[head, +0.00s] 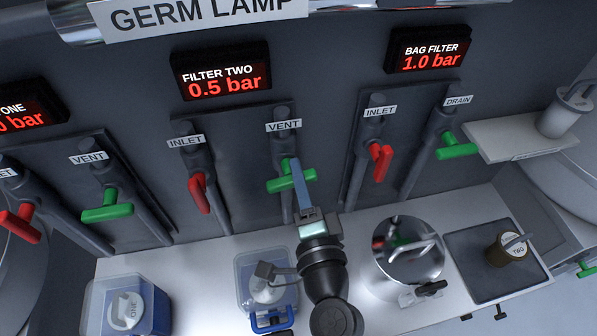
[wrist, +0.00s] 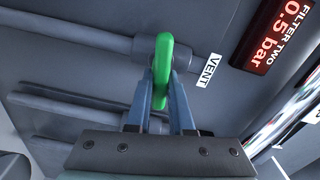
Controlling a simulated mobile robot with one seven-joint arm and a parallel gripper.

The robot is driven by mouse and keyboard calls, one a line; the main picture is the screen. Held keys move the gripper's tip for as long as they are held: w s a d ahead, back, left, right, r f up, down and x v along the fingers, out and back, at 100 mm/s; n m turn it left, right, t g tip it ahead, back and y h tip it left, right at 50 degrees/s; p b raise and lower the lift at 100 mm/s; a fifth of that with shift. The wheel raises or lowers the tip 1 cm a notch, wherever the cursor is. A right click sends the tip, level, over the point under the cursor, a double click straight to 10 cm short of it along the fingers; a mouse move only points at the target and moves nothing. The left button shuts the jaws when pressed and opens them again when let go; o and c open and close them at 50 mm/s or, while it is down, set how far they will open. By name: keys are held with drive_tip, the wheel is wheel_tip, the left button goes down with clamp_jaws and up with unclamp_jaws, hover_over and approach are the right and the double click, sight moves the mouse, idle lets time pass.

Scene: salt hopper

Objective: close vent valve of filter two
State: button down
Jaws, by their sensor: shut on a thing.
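The green vent handle of filter two (head: 279,184) is on the right pipe of the middle panel, under the VENT label (head: 284,126). In the head view the handle lies across its pipe. My gripper (head: 296,165) reaches up to it from below, and its blue fingers partly cover the handle. In the wrist view the green handle (wrist: 163,75) stands between my two fingers (wrist: 161,95), which are shut on it. The FILTER TWO display (head: 222,82) reads 0.5 bar.
A red inlet handle (head: 198,192) is left of the vent. The bag filter's red inlet handle (head: 380,161) and green drain handle (head: 457,147) are to the right. Below stand a blue container (head: 268,290), a steel pot (head: 407,262) and a dark tray (head: 492,278).

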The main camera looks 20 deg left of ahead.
drive_tip(key=shift+m, duration=0.6)
drive_tip(key=shift+f, duration=0.1)
drive_tip(key=c, duration=0.8)
unclamp_jaws()
drive_tip(key=b+v, duration=0.3)
drive_tip(key=v, duration=1)
drive_tip(key=shift+b, duration=0.4)
